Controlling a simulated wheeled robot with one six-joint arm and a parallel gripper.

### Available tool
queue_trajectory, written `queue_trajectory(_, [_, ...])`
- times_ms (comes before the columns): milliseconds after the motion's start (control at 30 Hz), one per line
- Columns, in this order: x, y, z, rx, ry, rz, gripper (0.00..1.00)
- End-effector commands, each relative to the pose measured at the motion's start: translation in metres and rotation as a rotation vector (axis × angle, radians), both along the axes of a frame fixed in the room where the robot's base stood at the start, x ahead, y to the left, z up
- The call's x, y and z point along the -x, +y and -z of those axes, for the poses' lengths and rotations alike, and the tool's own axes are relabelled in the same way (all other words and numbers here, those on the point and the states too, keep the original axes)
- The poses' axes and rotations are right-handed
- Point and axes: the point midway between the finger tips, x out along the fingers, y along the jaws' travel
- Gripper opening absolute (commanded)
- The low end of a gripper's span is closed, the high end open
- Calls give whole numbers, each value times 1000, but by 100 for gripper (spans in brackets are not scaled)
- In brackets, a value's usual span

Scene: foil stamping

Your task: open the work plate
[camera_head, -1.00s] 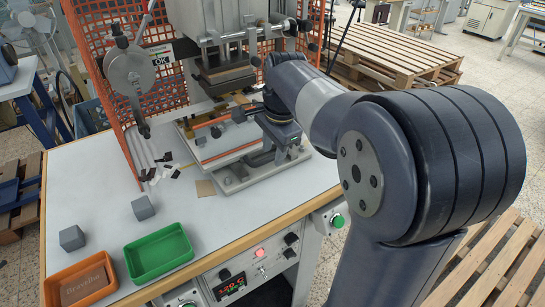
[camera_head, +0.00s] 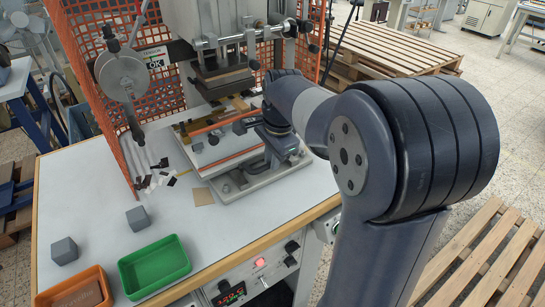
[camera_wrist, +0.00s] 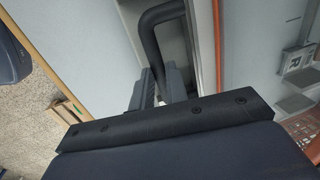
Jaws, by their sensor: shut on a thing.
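The work plate (camera_head: 229,159) is a pale plate with orange strips along its edges, on the base of the stamping press under the raised head (camera_head: 222,82). In the wrist view, a black bent bar, the handle (camera_wrist: 163,14), runs down between my gripper's fingers (camera_wrist: 160,88). My gripper is shut on this handle. In the head view my gripper is at the plate's right side, and my wrist hides its fingertips and the handle. A white panel with an orange edge (camera_wrist: 215,45) lies right of the handle in the wrist view. Any tilt of the plate is unclear.
A green tray (camera_head: 155,267), an orange tray (camera_head: 60,300) and two grey cubes (camera_head: 138,217) (camera_head: 64,251) are on the front left of the table (camera_head: 110,190). Dark and white scraps (camera_head: 155,178) lie left of the press. An orange mesh guard (camera_head: 85,35) stands behind.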

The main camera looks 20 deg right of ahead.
Motion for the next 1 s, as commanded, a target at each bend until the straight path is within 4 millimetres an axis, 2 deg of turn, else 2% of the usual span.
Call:
queue_trajectory(100, [0,0,0,0,0,0,0])
queue_trajectory(467, [0,0,0,0,0,0,0])
queue_trajectory(633, [7,-2,0,0,0,1,0])
queue_trajectory(767, [23,-8,0,0,0,2,0])
queue_trajectory(1000, [75,-24,0,1,2,4,0])
